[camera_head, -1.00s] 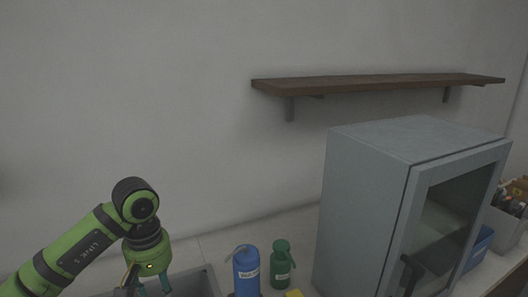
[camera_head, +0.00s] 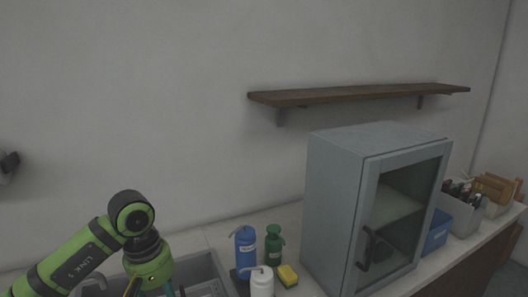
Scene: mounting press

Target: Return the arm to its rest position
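My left arm comes in from the lower left, green and black, and bends down at the wrist over the left part of a grey sink or tray (camera_head: 212,272). The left gripper (camera_head: 152,290) points down at the bottom edge of the picture. Its fingers are mostly cut off, so I cannot tell whether they are open or shut, or whether they hold anything. My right arm and gripper are not in view.
A blue bottle (camera_head: 245,252), a green bottle (camera_head: 274,246), a white bottle (camera_head: 261,284) and a yellow sponge (camera_head: 288,275) stand right of the sink. A grey glass-door cabinet (camera_head: 335,205), blue bin (camera_head: 437,232) and grey box (camera_head: 463,216) follow. A wooden shelf (camera_head: 360,95) hangs above.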

